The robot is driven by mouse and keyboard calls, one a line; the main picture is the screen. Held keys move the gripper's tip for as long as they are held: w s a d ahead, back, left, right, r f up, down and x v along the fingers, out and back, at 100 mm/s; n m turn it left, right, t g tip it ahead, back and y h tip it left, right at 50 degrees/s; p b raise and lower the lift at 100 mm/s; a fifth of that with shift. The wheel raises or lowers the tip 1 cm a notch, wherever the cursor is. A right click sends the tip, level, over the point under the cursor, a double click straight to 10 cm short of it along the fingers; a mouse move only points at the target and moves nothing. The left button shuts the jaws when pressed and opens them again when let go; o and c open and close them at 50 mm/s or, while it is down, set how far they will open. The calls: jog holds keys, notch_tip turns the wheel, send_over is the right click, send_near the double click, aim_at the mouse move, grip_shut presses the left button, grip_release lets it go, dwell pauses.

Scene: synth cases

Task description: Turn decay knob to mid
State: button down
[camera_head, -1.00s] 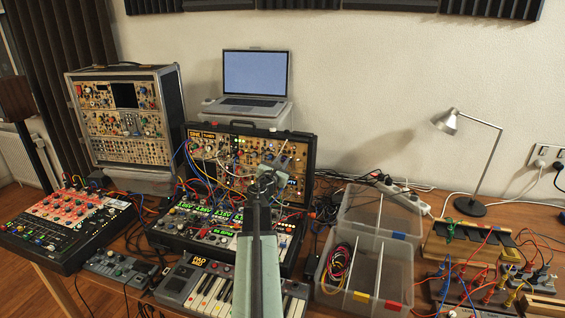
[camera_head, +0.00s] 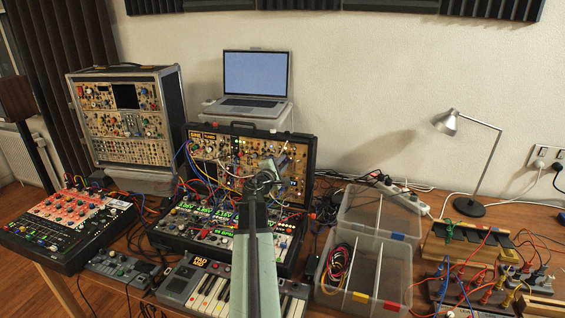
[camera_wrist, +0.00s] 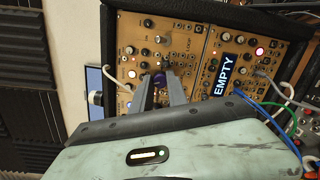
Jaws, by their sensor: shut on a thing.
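My gripper (camera_wrist: 159,92) is shut on a small dark, purplish knob (camera_wrist: 159,79) on a tan synth panel (camera_wrist: 131,46) in the wrist view. One finger is on each side of the knob, and they hide part of it. I cannot read its label or see its pointer, so I cannot tell its setting or whether it is the decay knob. In the head view, my gripper (camera_head: 277,165) is at the upright panel of the open black synth case (camera_head: 210,130); my arm hides the knob there.
Patch cables (camera_wrist: 262,104) cross the panel right of the gripper. Another panel carries a label reading EMPTY (camera_wrist: 224,74). A laptop (camera_head: 254,74) stands behind the case. A keyboard (camera_head: 212,288) lies in front, and clear bins (camera_head: 367,285) stand to the right.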

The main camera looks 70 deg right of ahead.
jog(key=shift+m+p, duration=0.35)
jog(key=shift+m, duration=1.65)
jog(key=c, duration=1.3)
grip_release()
jog(key=a, duration=0.7)
jog(key=shift+w+a+r+p, duration=0.2)
jog(key=shift+a+r+p, duration=0.15)
jog(key=shift+r+p, duration=0.1)
